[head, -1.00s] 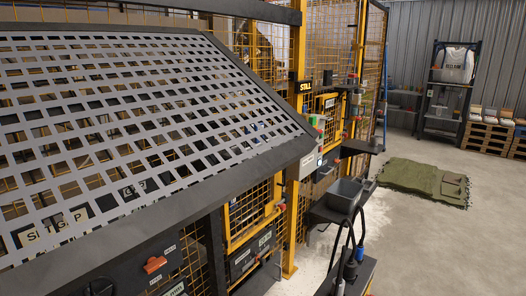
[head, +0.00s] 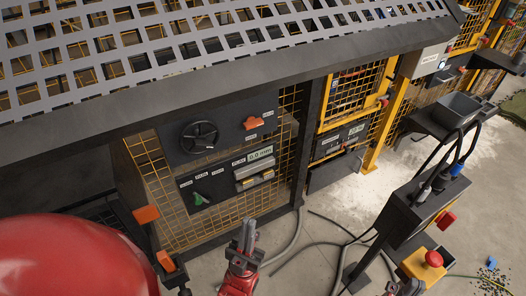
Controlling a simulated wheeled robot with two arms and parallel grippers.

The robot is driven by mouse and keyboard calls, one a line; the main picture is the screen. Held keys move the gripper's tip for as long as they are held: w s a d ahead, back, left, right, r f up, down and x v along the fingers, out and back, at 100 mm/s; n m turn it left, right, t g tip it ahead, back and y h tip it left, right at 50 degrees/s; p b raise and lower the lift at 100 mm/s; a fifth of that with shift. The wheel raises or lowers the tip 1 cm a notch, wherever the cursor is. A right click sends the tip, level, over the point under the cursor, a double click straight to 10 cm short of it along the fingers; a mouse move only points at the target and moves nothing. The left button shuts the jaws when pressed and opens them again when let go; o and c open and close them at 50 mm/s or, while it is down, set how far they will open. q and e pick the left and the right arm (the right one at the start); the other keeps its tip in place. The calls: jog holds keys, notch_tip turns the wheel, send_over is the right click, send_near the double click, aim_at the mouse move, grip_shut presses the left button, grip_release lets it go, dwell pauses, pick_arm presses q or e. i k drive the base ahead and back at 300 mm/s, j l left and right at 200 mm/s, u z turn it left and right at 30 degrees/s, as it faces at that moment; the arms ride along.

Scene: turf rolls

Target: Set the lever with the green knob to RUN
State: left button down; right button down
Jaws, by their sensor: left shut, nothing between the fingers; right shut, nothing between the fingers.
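My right gripper (head: 405,287) shows only partly at the bottom edge, shut and empty.
A black handwheel (head: 200,137), an orange handle (head: 253,123) and a small display (head: 260,153) share the machine front. A perforated sloping cover (head: 200,35) overhangs it. At right stand a control post (head: 400,218) with cables and a yellow box with a red button (head: 434,258). Cables lie on the floor.

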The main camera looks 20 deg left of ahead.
aim_at(198, 199)
jog(key=k+l+u, duration=0.1)
jog(key=u, duration=0.25)
jog(key=k+l+u, duration=0.1)
jog(key=u, duration=0.25)
jog(key=k+u, duration=0.15)
jog(key=u, duration=0.2)
jog(key=i+u, duration=0.3)
jog(key=l+u, duration=0.2)
jog(key=u, duration=0.25)
jog(key=l+u, duration=0.15)
jog(key=u, duration=0.35)
jog(key=k+l+z, duration=0.1)
jog(key=z, duration=0.25)
jog(key=k+l+z, duration=0.1)
jog(key=z, duration=0.3)
jog(key=l+z, duration=0.35)
jog(key=k+j, duration=0.05)
jog(key=j, duration=0.05)
